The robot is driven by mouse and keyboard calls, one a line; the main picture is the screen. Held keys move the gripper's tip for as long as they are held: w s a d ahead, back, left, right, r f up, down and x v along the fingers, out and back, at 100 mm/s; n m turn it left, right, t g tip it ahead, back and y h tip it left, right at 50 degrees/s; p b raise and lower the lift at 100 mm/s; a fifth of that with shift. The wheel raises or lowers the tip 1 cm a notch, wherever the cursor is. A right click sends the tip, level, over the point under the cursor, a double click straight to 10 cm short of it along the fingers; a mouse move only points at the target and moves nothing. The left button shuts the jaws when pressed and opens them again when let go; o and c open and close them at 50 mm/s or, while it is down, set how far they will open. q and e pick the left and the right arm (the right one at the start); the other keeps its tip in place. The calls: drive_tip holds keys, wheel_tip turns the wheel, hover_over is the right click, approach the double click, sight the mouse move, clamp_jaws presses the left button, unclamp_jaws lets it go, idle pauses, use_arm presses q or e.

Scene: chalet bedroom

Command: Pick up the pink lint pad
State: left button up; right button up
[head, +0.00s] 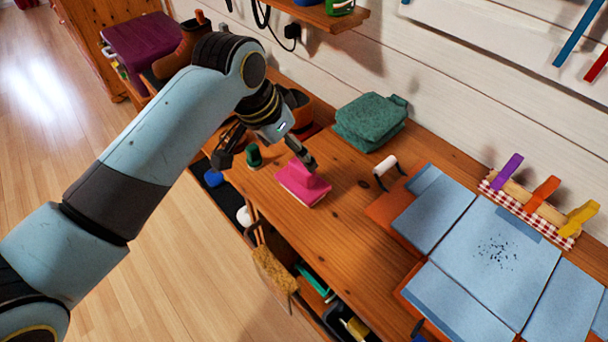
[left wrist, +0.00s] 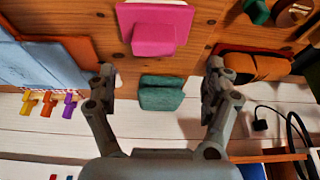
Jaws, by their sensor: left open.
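The pink lint pad (head: 296,185) lies on the wooden bench top, a flat pink block with a raised grip on top. In the left wrist view the pad (left wrist: 154,30) is at the top middle, beyond the fingertips. My left gripper (head: 268,153) is over the bench just behind the pad, with one fingertip near the pad's grip in the head view. In the left wrist view my left gripper (left wrist: 160,75) is spread wide, with nothing between its fingers. Whether a finger touches the pad cannot be told. My right gripper is not in view.
Folded green cloths (head: 370,119) lie behind the pad near the wall. A white roller (head: 385,166) and a blue panelled board (head: 432,220) are to the right. A small green object (head: 253,155) stands left of the pad. Bare wood (head: 340,235) lies in front.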

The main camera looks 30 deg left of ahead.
sight(301, 167)
use_arm(q)
drive_tip(key=shift+x, duration=0.85)
drive_tip(key=shift+w+d+f, duration=0.1)
drive_tip(key=shift+w+f, duration=0.05)
drive_tip(key=shift+f, duration=0.35)
drive_tip(key=x, duration=0.3)
drive_tip(key=shift+d+f, duration=0.35)
drive_tip(key=shift+f, duration=0.05)
drive_tip(key=shift+w+f, duration=0.1)
drive_tip(key=shift+f, duration=0.45)
drive_tip(key=shift+c, duration=0.8)
drive_tip(key=c, duration=1.2)
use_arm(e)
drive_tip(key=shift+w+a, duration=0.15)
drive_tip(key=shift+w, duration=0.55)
